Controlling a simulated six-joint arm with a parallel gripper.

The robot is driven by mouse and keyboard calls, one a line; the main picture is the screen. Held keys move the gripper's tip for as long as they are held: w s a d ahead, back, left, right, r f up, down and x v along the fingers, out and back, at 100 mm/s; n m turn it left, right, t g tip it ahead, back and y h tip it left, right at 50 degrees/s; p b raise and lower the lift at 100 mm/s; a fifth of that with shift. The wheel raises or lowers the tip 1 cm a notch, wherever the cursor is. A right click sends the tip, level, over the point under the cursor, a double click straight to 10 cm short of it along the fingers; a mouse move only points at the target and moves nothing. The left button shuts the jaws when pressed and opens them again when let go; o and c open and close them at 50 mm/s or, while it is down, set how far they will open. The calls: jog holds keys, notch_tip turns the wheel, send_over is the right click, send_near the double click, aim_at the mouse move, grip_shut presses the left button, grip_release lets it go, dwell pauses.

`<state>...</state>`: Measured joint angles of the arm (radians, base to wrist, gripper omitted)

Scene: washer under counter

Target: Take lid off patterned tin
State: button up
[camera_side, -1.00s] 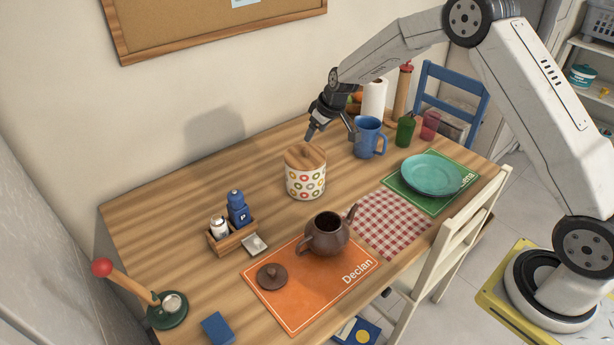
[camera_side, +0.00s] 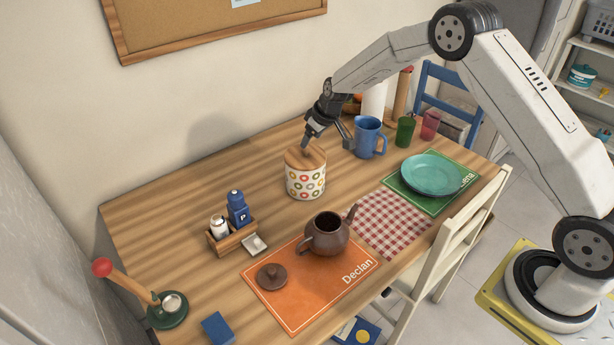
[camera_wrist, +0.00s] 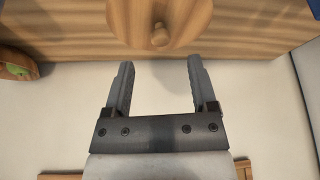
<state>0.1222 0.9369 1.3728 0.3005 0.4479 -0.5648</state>
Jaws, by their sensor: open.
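The patterned tin (camera_side: 305,182) is white with coloured rings and stands upright near the middle of the table. Its round wooden lid (camera_side: 297,158) with a small knob is on top. In the wrist view the lid (camera_wrist: 130,25) and its knob (camera_wrist: 160,36) show at the top, beyond the fingertips. My gripper (camera_side: 324,143) is open and empty, just above and slightly right of the lid in the side view. In the wrist view my gripper (camera_wrist: 160,65) has its two fingers apart, with the knob lined up roughly between them. Contact with the lid is not visible.
A blue mug (camera_side: 368,138) stands close to the right of my gripper. A brown teapot (camera_side: 326,235) is in front of the tin on an orange placemat (camera_side: 310,290). A wooden caddy (camera_side: 232,238) with shakers is to the left. The table behind and left of the tin is clear.

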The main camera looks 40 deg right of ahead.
aim_at(305, 154)
jog(key=shift+x, duration=2.45)
jog(key=shift+c, duration=0.2)
grip_shut()
